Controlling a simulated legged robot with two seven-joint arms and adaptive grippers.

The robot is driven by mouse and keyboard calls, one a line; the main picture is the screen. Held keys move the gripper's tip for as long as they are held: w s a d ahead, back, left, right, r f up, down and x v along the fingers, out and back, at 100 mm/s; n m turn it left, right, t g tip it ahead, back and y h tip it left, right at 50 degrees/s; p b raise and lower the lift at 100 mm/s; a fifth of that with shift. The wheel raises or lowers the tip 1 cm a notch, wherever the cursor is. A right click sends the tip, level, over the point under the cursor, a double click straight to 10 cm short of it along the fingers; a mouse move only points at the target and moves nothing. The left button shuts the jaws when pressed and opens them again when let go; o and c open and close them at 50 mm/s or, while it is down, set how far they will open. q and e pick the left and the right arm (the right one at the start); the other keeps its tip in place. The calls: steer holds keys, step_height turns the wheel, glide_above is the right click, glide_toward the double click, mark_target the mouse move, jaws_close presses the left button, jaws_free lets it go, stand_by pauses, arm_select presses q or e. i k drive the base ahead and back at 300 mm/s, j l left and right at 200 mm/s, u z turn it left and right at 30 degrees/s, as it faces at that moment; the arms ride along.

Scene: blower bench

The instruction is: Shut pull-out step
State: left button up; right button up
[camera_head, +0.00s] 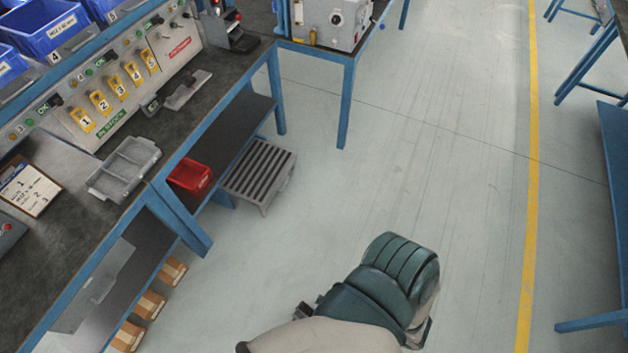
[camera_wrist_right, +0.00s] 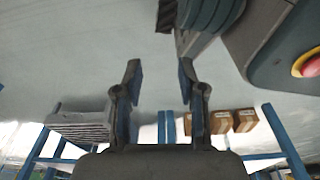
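The pull-out step (camera_head: 259,172) is a low grey stand with a slatted dark top. It stands on the floor at the bench, sticking out from under the lower shelf into the aisle. A grey slatted thing at the lower left of the right wrist view (camera_wrist_right: 82,128) looks like the same step. My right gripper (camera_wrist_right: 159,72) is open and empty, its two dark fingers apart with floor between them. It is clear of the step. In the head view, a teal and beige arm of mine reaches in from the bottom; its fingers cannot be made out. My left gripper is not seen.
A red bin (camera_head: 190,176) sits on the lower shelf beside the step. Cardboard boxes (camera_head: 150,304) lie under the bench, also in the right wrist view (camera_wrist_right: 219,123). Blue bench legs (camera_head: 345,105) flank the area. The floor right of the step is free.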

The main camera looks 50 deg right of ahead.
mark_target(255, 178)
steer(key=z, duration=1.25)
steer(key=i+j+u, duration=0.15)
steer(key=i, duration=0.35)
steer(key=j, duration=0.1)
